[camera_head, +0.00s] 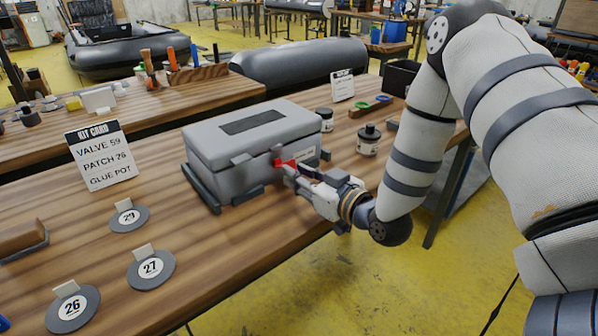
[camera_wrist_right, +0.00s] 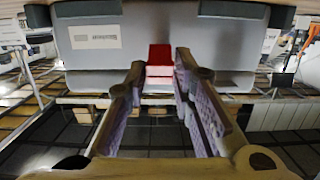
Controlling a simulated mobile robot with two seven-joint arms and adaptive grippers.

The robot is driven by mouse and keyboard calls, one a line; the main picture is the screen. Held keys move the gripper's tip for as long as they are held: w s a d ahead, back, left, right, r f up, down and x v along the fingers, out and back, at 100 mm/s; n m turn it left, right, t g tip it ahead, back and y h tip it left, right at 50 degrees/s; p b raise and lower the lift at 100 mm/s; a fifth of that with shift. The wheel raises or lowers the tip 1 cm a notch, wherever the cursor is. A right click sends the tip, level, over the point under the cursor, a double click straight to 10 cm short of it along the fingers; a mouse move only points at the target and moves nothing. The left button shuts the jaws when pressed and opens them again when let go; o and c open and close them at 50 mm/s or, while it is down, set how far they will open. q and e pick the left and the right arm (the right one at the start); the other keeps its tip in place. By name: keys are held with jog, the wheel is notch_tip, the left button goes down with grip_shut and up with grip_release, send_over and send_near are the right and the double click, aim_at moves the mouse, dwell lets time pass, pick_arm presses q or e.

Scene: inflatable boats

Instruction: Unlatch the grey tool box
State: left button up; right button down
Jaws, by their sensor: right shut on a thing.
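The grey tool box (camera_head: 215,150) stands on the wooden workbench with its lid down. Its red latch (camera_head: 280,163) is on the front face, and it also shows in the right wrist view (camera_wrist_right: 159,54). My right gripper (camera_head: 291,171) reaches the front of the box from the right. In the right wrist view its two fingers (camera_wrist_right: 160,72) stand on either side of the red latch, shut on it. The fingertips partly cover the latch in the head view, and I cannot tell whether it is fastened. My left gripper is not in view.
The floor (camera_head: 400,280) in front of the bench is clear.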

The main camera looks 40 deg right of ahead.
dwell(0.4)
jog(key=c, duration=1.4)
grip_release()
jog(key=shift+o, duration=0.2)
jog(key=s+r, duration=0.1)
jog(key=s, duration=1)
jog(key=shift+s+d+r, duration=0.25)
jog(key=shift+s+d, duration=0.15)
jog(key=shift+d, duration=0.05)
